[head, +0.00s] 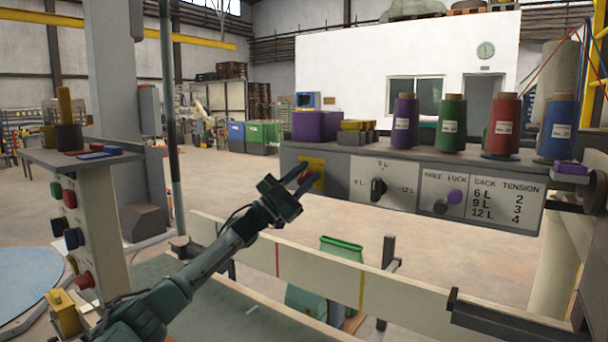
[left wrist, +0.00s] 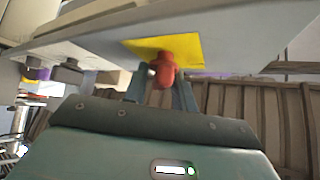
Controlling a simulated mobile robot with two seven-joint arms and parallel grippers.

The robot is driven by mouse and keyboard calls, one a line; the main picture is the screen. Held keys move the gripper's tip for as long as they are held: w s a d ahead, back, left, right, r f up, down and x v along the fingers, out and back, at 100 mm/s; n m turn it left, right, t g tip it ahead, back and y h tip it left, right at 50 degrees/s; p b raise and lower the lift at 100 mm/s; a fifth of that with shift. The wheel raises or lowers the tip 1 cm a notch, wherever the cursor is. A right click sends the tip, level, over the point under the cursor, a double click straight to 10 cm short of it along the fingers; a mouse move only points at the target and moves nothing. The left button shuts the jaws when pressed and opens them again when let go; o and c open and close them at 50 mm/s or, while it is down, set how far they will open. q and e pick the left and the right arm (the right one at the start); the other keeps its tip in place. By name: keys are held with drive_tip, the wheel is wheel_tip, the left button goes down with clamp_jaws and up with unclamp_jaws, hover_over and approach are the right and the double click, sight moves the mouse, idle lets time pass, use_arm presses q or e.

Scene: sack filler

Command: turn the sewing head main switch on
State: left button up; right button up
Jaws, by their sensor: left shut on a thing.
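The main switch is a red knob (left wrist: 163,70) on a yellow plate (head: 312,165), at the left end of the grey sewing head panel. In the left wrist view the yellow plate (left wrist: 190,47) is above and behind the knob. My left gripper (head: 304,181) reaches up to the plate from the lower left. In the left wrist view its two blue-grey fingers (left wrist: 160,85) stand on either side of the red knob and are shut on it. The fingers hide part of the knob in the head view. My right gripper is not in view.
Right of the switch are a black selector knob (head: 378,188), a purple knee-lock knob (head: 455,197) and a sack tension chart (head: 505,204). Thread cones (head: 452,124) stand on top. A pale rail (head: 330,275) runs below. A button post (head: 92,230) stands at left.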

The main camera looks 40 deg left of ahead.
use_arm(q)
drive_tip(key=shift+m+g+h+p, duration=0.45)
drive_tip(key=shift+m+g+h, duration=0.55)
drive_tip(key=shift+m, duration=0.8)
drive_tip(key=o, duration=0.7)
drive_tip(key=shift+b+v, duration=1.2)
drive_tip(key=shift+v, duration=5.4)
drive_tip(key=shift+r, duration=0.15)
